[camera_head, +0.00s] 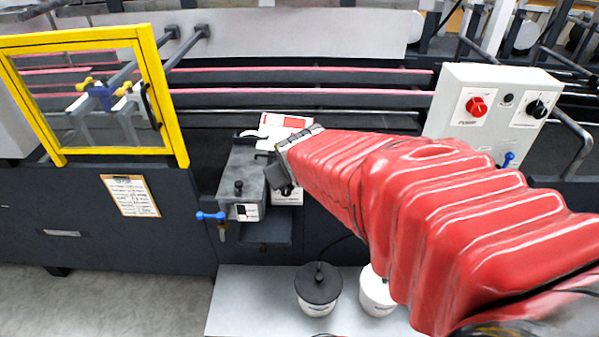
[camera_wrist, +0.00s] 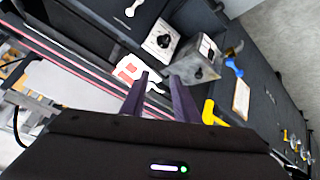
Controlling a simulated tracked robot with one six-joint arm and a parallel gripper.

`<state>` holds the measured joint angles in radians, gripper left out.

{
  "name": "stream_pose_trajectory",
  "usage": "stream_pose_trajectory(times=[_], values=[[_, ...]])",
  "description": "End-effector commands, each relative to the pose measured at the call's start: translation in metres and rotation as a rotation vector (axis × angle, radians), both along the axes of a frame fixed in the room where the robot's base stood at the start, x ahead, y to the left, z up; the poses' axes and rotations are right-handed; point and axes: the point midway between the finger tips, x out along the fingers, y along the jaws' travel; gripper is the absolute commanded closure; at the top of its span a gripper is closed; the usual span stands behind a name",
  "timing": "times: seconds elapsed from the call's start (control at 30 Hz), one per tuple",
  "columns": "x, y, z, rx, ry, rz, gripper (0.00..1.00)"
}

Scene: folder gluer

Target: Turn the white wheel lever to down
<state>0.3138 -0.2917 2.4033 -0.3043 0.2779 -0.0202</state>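A small white lever-like part (camera_head: 252,134) shows beside the white and red label, above the grey box, in the head view. A white curved part beside the red and white label also shows between my fingers in the wrist view (camera_wrist: 155,88); I take it to be the white wheel lever, but its exact angle is too small to tell. My gripper (camera_wrist: 159,77) is open, its two dark fingers apart with nothing held between them.
A yellow-framed guard (camera_head: 180,130) stands left. A control box (camera_head: 490,95) with a red knob stands right. Two pots, one black-lidded (camera_head: 318,284), stand on the shelf below.

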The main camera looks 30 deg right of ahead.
Motion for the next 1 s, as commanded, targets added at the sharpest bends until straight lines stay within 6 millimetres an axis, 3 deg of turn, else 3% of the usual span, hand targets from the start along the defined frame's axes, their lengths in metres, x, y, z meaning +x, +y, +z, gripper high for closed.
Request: stream_pose_trajectory(times=[0.2,0.5,0.73,1.0], values=[[0.033,-0.057,-0.026,-0.068,-0.047,0.012,0.72],[0.063,-0.122,-0.07,-0.123,-0.118,0.067,0.72],[0.071,-0.162,-0.111,-0.13,-0.182,0.12,0.72],[0.065,-0.196,-0.164,-0.098,-0.278,0.182,0.72]])
